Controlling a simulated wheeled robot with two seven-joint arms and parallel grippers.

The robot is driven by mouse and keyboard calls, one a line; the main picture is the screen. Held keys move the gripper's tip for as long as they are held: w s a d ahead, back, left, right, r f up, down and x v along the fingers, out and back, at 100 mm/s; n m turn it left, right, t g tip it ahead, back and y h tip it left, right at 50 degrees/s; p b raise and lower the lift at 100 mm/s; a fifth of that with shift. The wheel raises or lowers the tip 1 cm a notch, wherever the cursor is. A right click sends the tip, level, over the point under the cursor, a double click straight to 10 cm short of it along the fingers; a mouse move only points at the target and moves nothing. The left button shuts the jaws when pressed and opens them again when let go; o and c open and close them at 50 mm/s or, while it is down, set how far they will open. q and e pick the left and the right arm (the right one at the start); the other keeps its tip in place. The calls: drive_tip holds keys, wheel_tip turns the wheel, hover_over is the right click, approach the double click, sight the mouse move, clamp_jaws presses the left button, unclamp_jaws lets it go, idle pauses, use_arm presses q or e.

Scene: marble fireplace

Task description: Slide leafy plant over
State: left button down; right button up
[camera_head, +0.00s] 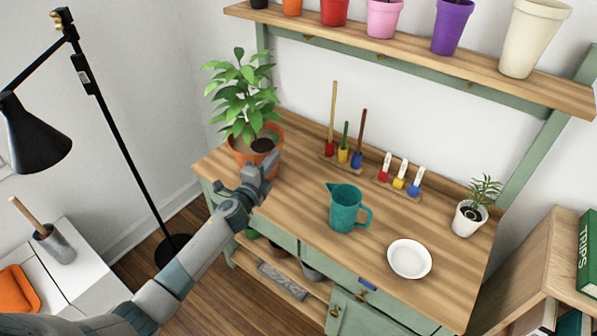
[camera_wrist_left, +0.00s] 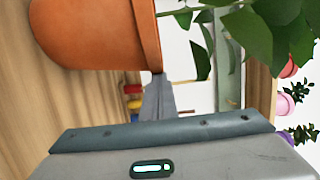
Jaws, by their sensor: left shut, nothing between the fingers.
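The leafy plant (camera_head: 241,98) stands upright in an orange terracotta pot (camera_head: 241,152) at the left back of the wooden workbench (camera_head: 300,170). My left gripper (camera_head: 271,164) is shut and empty at the front right side of the pot, covering part of it. In the left wrist view the pot (camera_wrist_left: 95,35) fills the upper left, with leaves (camera_wrist_left: 275,30) at the upper right. The shut fingers (camera_wrist_left: 160,98) are right beside the pot wall; I cannot tell if they touch it. My right gripper is not in view.
A teal pitcher (camera_head: 343,208) and white plate (camera_head: 409,259) stand on the bench, right of the gripper. Small tools (camera_head: 357,150) stand at the back; a small potted plant (camera_head: 468,218) is at the right. A shelf of colored pots (camera_head: 383,18) hangs above. A black lamp (camera_head: 110,120) stands left.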

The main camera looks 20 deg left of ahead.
sight(248, 143)
use_arm(q)
drive_tip(key=w+a, duration=0.1)
drive_tip(key=a, duration=0.2)
drive_tip(key=w+a+b, duration=0.1)
drive_tip(key=a, duration=0.2)
drive_tip(key=w+a+b, duration=0.1)
drive_tip(key=a, duration=0.2)
drive_tip(key=shift+w+a, duration=0.15)
drive_tip(key=shift+w, duration=0.05)
drive_tip(key=shift+w+a, duration=0.15)
drive_tip(key=shift+a, duration=0.25)
drive_tip(key=shift+d, duration=0.1)
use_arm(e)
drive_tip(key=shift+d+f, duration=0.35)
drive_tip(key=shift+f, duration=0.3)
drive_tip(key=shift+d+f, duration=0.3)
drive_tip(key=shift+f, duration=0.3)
use_arm(q)
drive_tip(key=shift+r, duration=0.1)
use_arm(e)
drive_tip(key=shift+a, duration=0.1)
